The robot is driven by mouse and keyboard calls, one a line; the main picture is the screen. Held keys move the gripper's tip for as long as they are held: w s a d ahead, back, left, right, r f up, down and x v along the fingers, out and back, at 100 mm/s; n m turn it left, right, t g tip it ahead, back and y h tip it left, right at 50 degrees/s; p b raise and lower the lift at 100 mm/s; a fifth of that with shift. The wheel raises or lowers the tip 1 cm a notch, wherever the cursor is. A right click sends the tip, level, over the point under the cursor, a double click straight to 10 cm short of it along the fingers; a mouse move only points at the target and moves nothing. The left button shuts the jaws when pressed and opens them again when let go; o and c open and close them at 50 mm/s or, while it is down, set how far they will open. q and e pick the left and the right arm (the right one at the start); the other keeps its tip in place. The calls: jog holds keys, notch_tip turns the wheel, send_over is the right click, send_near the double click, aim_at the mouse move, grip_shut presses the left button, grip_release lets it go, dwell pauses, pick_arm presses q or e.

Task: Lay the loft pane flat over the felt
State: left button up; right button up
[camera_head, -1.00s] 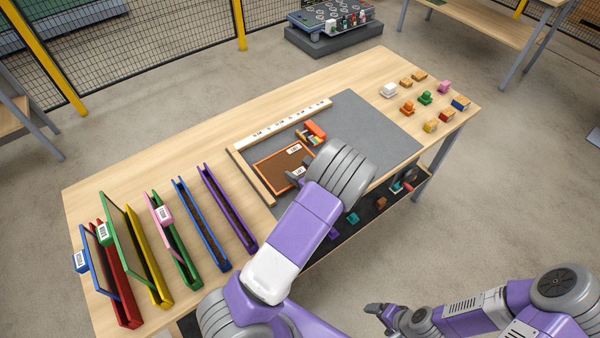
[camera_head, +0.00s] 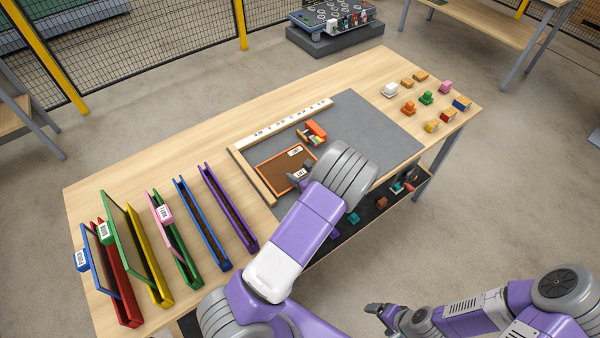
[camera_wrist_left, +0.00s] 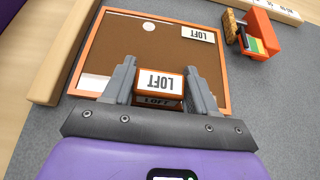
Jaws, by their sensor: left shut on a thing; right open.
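The loft pane (camera_head: 271,176) is an orange-framed rectangle over a brown surface, lying about flat inside the corner of two pale wooden rails. It also fills the upper middle of the left wrist view (camera_wrist_left: 100,50); I cannot tell whether the brown is the pane or felt beneath. A white LOFT label (camera_wrist_left: 198,33) lies at its far side. My left gripper (camera_head: 300,177) is shut on the pane's orange LOFT-labelled tab (camera_wrist_left: 158,82), at its near edge. My right gripper (camera_head: 376,309) is open and empty, off the table's front.
A grey mat (camera_head: 375,125) lies beneath. A wooden rail (camera_head: 283,123) with markings runs behind the pane. An orange item (camera_head: 317,129) stands just beyond it. Coloured racks (camera_head: 230,210) stand left, some holding panes. Several small blocks (camera_head: 427,98) sit at the back right.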

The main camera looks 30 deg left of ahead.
pick_arm(q)
jog(key=o, duration=1.5)
jog(key=shift+f, duration=0.1)
jog(key=shift+p+v, duration=0.6)
jog(key=shift+v, duration=3.2)
